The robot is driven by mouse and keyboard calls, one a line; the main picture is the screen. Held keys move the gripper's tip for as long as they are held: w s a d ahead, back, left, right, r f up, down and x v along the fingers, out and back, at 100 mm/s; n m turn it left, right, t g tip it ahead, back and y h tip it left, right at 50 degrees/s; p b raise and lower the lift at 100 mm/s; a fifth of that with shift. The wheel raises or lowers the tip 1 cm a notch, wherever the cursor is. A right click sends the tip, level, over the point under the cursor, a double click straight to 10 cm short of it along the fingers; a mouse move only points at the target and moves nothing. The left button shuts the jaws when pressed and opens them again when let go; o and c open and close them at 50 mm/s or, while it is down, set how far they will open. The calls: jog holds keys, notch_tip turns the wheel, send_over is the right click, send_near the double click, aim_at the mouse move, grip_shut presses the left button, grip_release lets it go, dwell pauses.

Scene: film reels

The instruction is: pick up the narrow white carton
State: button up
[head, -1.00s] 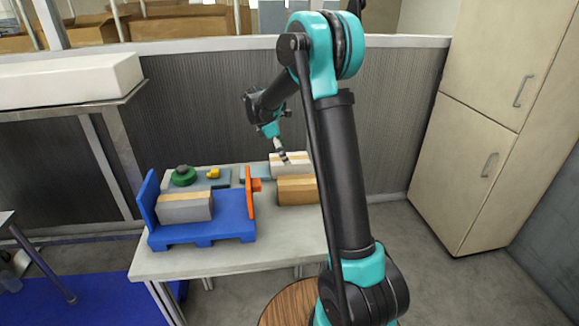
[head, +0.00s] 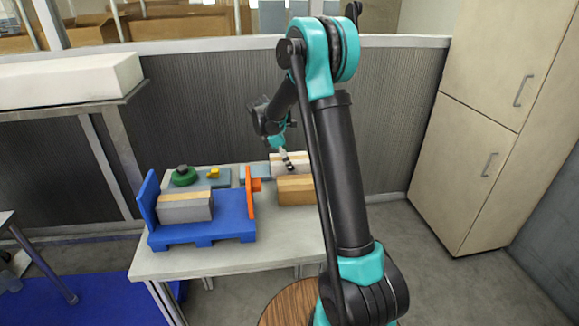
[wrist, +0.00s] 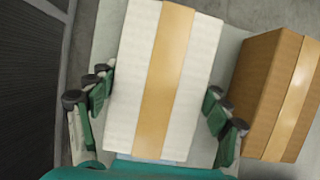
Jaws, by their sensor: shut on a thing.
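The narrow white carton (wrist: 128,110) has a tan tape strip along its top and fills the middle of the wrist view. In the head view the white carton (head: 303,160) is at the back right of the table, behind a brown carton. My gripper (wrist: 159,84) has a finger on each long side of the white carton and is shut on it. In the head view my gripper (head: 288,160) reaches down to the carton from above. The carton's base is hidden, so I cannot tell if it touches the table.
The brown carton (wrist: 262,85) stands close on the right. A blue stand (head: 228,222) holds a grey carton (head: 185,207), with an orange upright piece (head: 250,190) at its right end. A green round object (head: 184,177) lies at the back left of the table (head: 170,262).

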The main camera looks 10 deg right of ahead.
jog(key=c, duration=0.3)
